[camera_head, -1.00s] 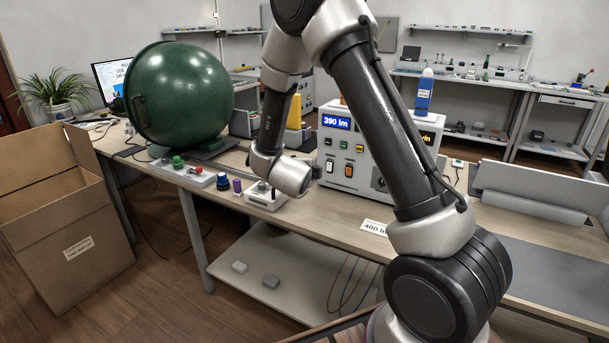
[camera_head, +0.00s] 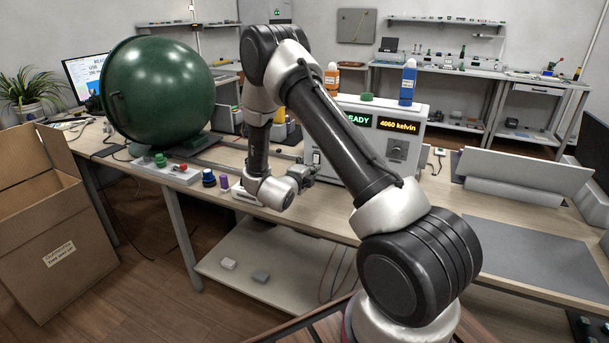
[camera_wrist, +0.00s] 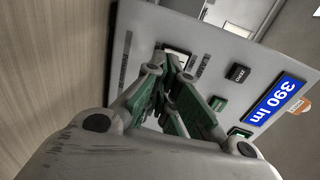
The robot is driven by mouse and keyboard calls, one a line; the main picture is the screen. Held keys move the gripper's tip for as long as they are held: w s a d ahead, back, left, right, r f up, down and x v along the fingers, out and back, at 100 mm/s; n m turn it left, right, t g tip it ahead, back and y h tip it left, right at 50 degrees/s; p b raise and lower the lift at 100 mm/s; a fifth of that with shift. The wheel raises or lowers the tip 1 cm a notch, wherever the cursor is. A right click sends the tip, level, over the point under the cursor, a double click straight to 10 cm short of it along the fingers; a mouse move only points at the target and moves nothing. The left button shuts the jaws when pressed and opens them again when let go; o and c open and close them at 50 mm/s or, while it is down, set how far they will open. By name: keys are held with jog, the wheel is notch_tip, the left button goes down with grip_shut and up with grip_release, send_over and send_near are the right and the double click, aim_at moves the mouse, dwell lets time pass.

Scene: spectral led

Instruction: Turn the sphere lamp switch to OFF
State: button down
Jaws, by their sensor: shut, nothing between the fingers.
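The instrument box (camera_head: 366,178) stands on the bench with lit displays reading "READY" and "4060 kelvin" in the head view. Its front panel (camera_wrist: 215,50) shows in the wrist view with a blue "390 lm" display (camera_wrist: 275,99). My gripper (camera_head: 308,172) is shut and empty at the lower left of that panel. In the wrist view my gripper (camera_wrist: 173,68) has its fingertips close over a pale-framed switch (camera_wrist: 181,54), mostly covered by them. The green sphere (camera_head: 157,88) stands on the left.
An open cardboard box (camera_head: 60,225) stands on the floor at left. A blue bottle (camera_head: 408,84) stands on the instrument.

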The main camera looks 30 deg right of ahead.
jog(key=shift+x, duration=1.45)
jog(key=shift+f, duration=0.1)
